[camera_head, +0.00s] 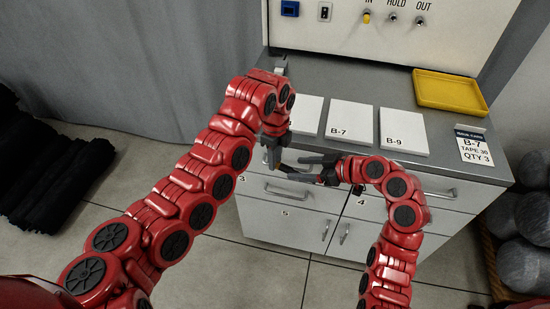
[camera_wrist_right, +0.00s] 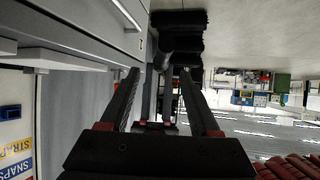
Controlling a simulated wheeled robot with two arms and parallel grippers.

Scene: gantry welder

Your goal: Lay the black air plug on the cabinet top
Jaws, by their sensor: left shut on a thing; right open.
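The grey cabinet top (camera_head: 446,119) spans the middle of the head view. My left gripper (camera_head: 272,158) points down at the cabinet's front left, just in front of the top's edge. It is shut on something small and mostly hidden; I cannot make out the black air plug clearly. My right gripper (camera_head: 292,168) points left toward the left gripper, in front of the drawers. Its fingers are apart, and they also show open in the right wrist view (camera_wrist_right: 158,78). A dark shape lies between them there; I cannot tell what it is.
White cards, including B-7 (camera_head: 350,118) and B-9 (camera_head: 403,130), lie on the top. A yellow tray (camera_head: 449,91) is at the back right, with a label card (camera_head: 473,147) in front. A control panel (camera_head: 385,30) stands behind. Bare grey strips remain between the cards.

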